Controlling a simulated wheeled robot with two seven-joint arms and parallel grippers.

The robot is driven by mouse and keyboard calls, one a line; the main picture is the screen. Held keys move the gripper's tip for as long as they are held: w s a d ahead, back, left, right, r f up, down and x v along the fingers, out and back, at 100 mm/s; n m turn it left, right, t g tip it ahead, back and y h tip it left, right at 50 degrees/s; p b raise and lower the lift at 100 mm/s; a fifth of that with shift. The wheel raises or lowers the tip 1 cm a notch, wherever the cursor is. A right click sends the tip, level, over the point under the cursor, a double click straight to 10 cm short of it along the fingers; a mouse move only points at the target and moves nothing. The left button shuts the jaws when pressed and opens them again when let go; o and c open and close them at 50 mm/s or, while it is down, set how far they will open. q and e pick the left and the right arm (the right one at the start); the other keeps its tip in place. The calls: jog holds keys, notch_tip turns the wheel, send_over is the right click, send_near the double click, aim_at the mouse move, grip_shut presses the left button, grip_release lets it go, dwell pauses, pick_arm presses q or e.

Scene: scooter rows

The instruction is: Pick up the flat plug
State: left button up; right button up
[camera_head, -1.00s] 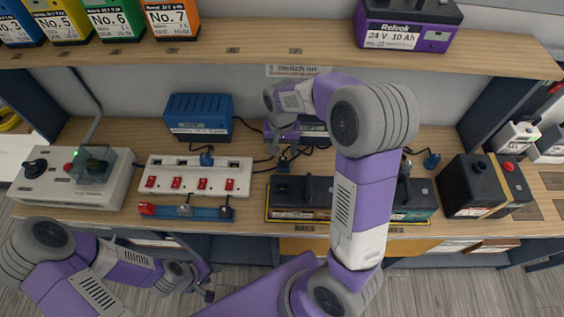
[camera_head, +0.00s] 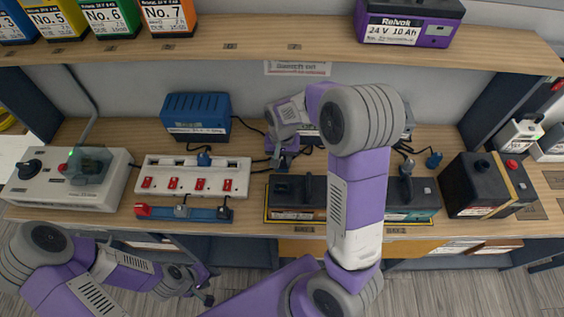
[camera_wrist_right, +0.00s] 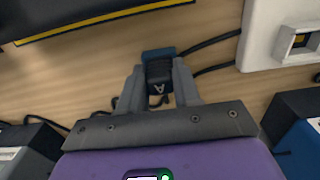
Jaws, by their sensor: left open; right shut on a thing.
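A dark plug with a blue end and a pale mark (camera_wrist_right: 158,55) sits between the fingers of my right gripper (camera_wrist_right: 160,80) in the right wrist view. The fingers are shut on its two sides. In the head view my right gripper (camera_head: 281,154) is low over the table, left of the dark battery, and largely hides this plug. I cannot tell whether the plug is clear of the table or whether it is the flat one. My left gripper (camera_head: 205,288) is open and empty, below the table's front edge.
A white power strip (camera_head: 170,172) with red switches holds a blue plug (camera_head: 204,158). A blue rail (camera_head: 160,212) lies in front. Dark batteries (camera_head: 290,190) stand close right. Another blue plug (camera_head: 433,160) lies further right. Cables run behind the gripper. A shelf (camera_head: 260,45) overhangs the back.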

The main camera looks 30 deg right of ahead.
jog(key=shift+c, duration=0.8)
jog(key=shift+r, duration=0.1)
